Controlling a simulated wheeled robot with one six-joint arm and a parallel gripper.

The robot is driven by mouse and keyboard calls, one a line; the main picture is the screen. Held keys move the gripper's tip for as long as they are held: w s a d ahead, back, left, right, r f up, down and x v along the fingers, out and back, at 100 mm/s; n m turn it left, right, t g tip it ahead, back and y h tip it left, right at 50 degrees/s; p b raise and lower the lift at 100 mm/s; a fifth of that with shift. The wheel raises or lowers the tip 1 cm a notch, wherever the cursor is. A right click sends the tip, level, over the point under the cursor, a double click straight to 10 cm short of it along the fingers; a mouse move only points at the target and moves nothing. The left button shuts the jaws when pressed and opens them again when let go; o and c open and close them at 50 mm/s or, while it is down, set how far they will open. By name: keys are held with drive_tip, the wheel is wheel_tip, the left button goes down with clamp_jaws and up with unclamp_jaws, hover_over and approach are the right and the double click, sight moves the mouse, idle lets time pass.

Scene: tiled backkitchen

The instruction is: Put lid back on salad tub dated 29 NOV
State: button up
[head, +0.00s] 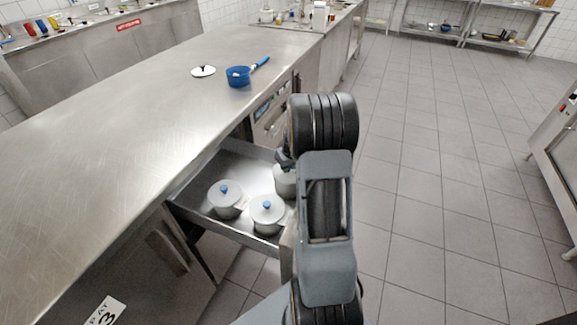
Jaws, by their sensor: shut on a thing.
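Three pale grey tubs stand in an open metal drawer (193,190) below the counter. The left tub (226,206) and the front tub (267,221) each have a pale lid with a blue knob on top. The third tub (283,187) is at the back right, partly hidden by my arm. My gripper (284,161) is directly over its top, shut on what seems to be its lid by the knob. The knob is hidden, and I cannot tell whether that lid is seated or raised. No date on any tub is readable.
A blue pan (239,80) with its handle toward the back and a pale round lid with a dark knob (203,71) lie on the long steel counter (120,140). Most of the counter is clear. Open tiled floor (430,190) lies to the right.

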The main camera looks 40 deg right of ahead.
idle(0.9)
drive_tip(key=o, duration=1)
drive_tip(key=shift+o, duration=0.3)
drive_tip(key=o, duration=0.4)
drive_tip(key=shift+r, duration=0.1)
drive_tip(key=shift+r+p, duration=2.1)
drive_tip(key=shift+r, duration=1.35)
